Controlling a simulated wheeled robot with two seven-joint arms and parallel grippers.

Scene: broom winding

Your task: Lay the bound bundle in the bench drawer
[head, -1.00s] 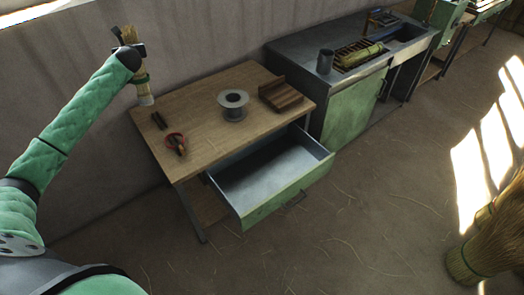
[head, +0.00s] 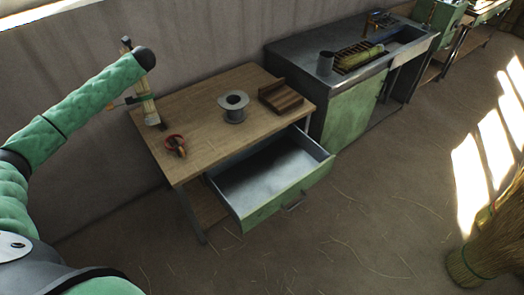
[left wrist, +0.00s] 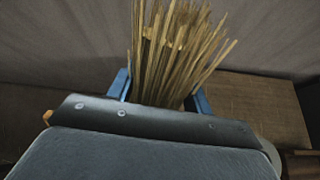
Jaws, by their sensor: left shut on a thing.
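A bound bundle of straw (left wrist: 172,50) is gripped between the blue fingers of my left gripper (left wrist: 160,92) in the left wrist view, its loose stalks fanning out beyond them. The wooden bench (head: 195,110) stands in the middle. Its drawer (head: 262,178), with a green front and a grey metal inside, is pulled out and looks empty. The bundle is up and left of the drawer, well apart from it. My right gripper is not in view.
A metal counter (head: 330,75) with a green door stands right of the bench. Straw sheaves (head: 484,250) stand at lower right. The floor before the drawer is clear.

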